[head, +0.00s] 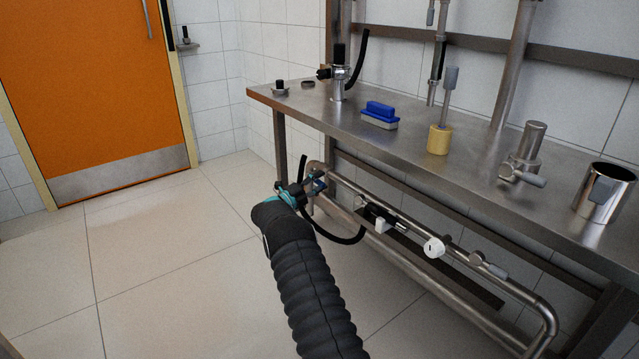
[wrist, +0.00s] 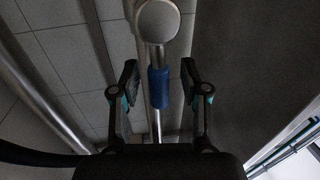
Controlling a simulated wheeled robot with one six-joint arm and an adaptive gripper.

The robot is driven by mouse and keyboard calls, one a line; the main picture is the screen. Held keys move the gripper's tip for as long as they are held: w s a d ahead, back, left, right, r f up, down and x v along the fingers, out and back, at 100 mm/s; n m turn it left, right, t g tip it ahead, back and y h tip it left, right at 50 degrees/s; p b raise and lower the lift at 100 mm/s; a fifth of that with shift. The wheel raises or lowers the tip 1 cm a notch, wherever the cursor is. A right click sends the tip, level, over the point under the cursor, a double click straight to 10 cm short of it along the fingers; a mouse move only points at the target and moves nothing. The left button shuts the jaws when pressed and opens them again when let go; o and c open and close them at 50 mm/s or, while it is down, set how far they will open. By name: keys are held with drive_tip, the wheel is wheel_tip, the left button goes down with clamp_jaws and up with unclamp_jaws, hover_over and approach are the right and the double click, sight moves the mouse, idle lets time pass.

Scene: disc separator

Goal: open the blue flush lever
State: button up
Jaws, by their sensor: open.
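The blue flush lever shows in the wrist view as a blue sleeve (wrist: 158,88) on a thin metal rod, below a round grey metal end. In the head view a small blue part (head: 319,184) shows at the low pipe, partly hidden by my gripper. My gripper (wrist: 158,72) is open, with one finger on each side of the blue sleeve. Gaps show between both fingers and the sleeve in the wrist view; depth is hard to tell. In the head view my gripper (head: 308,187) is under the far left part of the steel table.
The steel table (head: 400,140) overhangs the low pipe (head: 405,217). A white knob (head: 434,247) and a grey-handled valve (head: 487,264) sit along that pipe. A blue-topped block (head: 380,115), a yellow cylinder (head: 438,139) and a steel cup (head: 604,193) stand above. The floor at left is clear.

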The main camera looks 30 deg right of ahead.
drive_tip(key=v, duration=1.2)
